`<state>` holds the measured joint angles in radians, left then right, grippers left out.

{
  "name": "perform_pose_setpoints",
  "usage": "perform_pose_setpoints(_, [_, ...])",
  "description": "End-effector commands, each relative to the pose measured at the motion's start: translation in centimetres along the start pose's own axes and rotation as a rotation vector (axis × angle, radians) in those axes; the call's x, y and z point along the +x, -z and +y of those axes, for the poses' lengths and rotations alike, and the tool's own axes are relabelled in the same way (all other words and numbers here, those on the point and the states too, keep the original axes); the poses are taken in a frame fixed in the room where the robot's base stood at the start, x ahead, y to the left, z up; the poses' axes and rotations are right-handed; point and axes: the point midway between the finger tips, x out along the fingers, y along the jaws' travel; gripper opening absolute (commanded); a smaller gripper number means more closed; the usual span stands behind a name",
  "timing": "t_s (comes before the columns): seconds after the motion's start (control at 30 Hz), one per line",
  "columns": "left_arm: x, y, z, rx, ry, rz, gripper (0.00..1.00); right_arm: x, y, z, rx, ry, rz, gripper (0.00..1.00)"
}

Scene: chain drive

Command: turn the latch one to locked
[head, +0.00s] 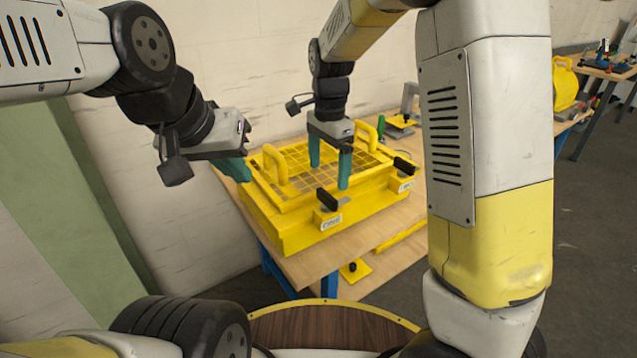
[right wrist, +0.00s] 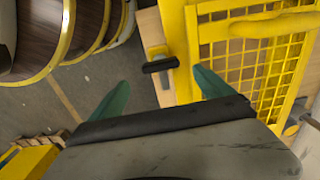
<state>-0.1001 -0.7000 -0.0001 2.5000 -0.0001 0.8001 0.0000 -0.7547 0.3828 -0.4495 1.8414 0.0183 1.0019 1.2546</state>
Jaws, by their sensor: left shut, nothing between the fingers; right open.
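A yellow box (head: 290,236) with a grid lid (head: 290,160) sits on the wooden table. Two black latch handles are on its front side: a nearer one (head: 327,200) above a white label (head: 332,222), and a farther one (head: 405,166) at the right. The label text is too small to read. My right gripper (head: 329,177) is open and empty, pointing down over the lid near the nearer latch. The right wrist view shows a black latch handle (right wrist: 160,64) between and beyond its open fingers (right wrist: 160,92), apart from them. My left gripper (head: 238,171) is shut and empty beside the box's left side.
Two yellow lid handles stand up, one at left (head: 275,165) and one at the back (head: 367,133). A green-handled item (head: 381,128) stands behind the box. The wooden table (head: 312,262) has bare room in front. Another table with items (head: 605,68) is far right.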

Motion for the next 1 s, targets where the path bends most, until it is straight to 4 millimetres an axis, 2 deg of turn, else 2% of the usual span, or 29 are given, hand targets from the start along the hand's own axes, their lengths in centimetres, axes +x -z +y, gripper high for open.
perform_pose_setpoints(0.17, [0.0, 0.0, 0.0, 0.0, 0.0, 0.0, 0.0, 1.7, 0.0, -0.1, 0.01, -0.008, 0.004, 0.91])
perform_pose_setpoints(0.5, [0.0, 0.0, 0.0, 0.0, 0.0, 0.0, 0.0, 6.8, 0.0, -0.1, 0.007, -0.006, 0.003, 0.91])
perform_pose_setpoints(0.67, [0.0, 0.0, 0.0, 0.0, 0.0, 0.0, 0.0, 7.8, 0.0, -0.1, 0.008, -0.004, 0.003, 0.91])
perform_pose_setpoints(0.9, [0.0, 0.0, 0.0, 0.0, 0.0, 0.0, 0.0, 7.9, 0.0, -0.1, 0.008, -0.004, 0.003, 0.91])
perform_pose_setpoints(0.93, [0.0, 0.0, 0.0, 0.0, 0.0, 0.0, 0.0, 7.9, 0.0, -0.1, 0.007, -0.004, 0.003, 0.89])
perform_pose_setpoints(1.0, [0.0, 0.0, 0.0, 0.0, 0.0, 0.0, 0.0, 7.9, 0.0, -0.1, 0.007, -0.004, 0.003, 0.75])
